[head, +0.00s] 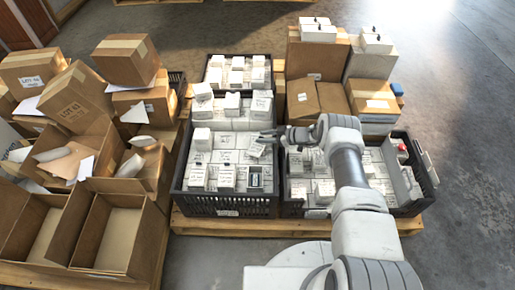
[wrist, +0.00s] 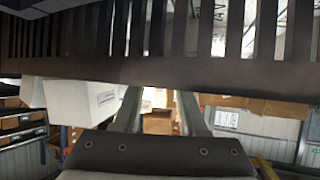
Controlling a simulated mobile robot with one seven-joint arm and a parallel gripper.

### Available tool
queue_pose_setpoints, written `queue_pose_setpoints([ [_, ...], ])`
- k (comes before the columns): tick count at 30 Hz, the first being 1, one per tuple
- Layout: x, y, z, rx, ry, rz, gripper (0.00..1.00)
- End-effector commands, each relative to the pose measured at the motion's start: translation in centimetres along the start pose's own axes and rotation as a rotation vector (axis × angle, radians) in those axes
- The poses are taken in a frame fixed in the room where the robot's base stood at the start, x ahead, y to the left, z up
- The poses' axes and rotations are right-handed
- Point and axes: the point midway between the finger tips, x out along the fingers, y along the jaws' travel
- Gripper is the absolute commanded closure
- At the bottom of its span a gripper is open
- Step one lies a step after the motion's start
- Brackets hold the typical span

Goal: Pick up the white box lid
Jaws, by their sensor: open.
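My gripper (head: 272,138) reaches left over the black crates in the head view, its fingers apart. In the wrist view the two fingers (wrist: 160,112) stand apart with nothing between them. A small tilted white piece (head: 257,149), perhaps the white box lid, lies just left of and below the fingertips in the head view; I cannot tell whether they touch. An open-topped white box (head: 255,178) with dark contents stands in the front of the middle crate (head: 228,208). A white box (wrist: 82,101) shows left of the fingers in the wrist view.
Many white boxes fill the middle crate and the right crate (head: 432,178). Open cardboard boxes (head: 112,232) crowd the left pallet. Taller cartons (head: 318,58) stand behind. A dark slatted wall (wrist: 160,72) crosses the wrist view's top. Floor (head: 465,90) at right is clear.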

Motion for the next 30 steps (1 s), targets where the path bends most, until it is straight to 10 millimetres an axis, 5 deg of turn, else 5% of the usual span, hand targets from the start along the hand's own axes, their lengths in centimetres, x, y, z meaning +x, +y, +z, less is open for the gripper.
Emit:
queue_pose_setpoints([
  [2,0.0,0.0,0.0,0.0,0.0,0.0,0.59],
  [9,-0.1,0.0,0.0,0.0,0.0,0.0,1.0],
  [30,-0.6,0.0,-1.0,0.001,0.0,0.001,1.0],
])
